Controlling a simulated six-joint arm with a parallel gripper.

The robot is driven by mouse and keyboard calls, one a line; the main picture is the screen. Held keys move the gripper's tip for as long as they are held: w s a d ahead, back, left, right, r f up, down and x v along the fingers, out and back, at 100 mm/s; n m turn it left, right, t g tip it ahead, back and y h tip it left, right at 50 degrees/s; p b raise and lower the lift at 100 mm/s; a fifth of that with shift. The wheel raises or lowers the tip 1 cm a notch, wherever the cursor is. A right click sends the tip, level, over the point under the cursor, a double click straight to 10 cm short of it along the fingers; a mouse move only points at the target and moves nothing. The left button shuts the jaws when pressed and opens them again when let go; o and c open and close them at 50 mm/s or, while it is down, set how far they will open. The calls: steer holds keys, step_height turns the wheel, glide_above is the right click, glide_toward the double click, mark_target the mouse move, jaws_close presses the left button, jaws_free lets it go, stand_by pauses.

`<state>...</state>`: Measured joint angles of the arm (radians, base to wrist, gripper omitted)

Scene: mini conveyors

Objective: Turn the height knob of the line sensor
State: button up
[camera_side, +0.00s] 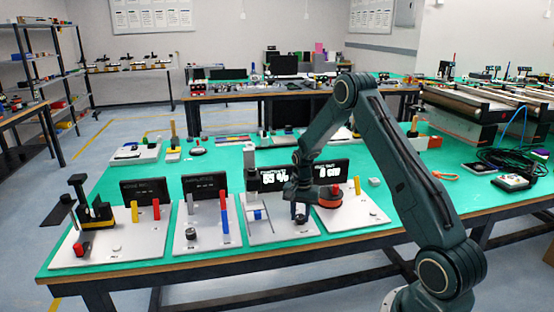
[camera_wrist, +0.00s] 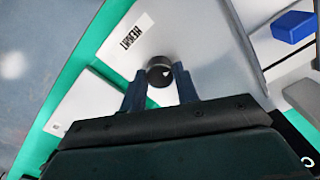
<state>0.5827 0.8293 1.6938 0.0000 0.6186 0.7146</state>
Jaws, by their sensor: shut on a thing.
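The height knob (camera_wrist: 159,72) is a small black round knob with a white pointer mark, on a white panel beside a printed label reading "HEIGHT" (camera_wrist: 138,33). My gripper (camera_wrist: 160,82) has one dark finger on each side of the knob in the wrist view and is shut on it. In the side view my gripper (camera_side: 300,215) points down at the front right of the sensor's white plate (camera_side: 262,232), and the knob is mostly hidden there. A small blue block (camera_side: 258,214) sits on this plate, and a display stands behind it.
White station plates with a red button (camera_side: 79,249), a black knob (camera_side: 190,234) and coloured posts stand to the left. Another white plate (camera_side: 368,212) lies close on the right. A cable coil (camera_side: 512,160) is at the far right. Green mat shows between plates.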

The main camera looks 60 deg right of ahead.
mark_target(300, 216)
steer(key=n, duration=0.6)
stand_by(0.4)
steer(key=o, duration=1)
steer(key=shift+c, duration=0.2)
step_height(300, 216, up, 14)
stand_by(0.5)
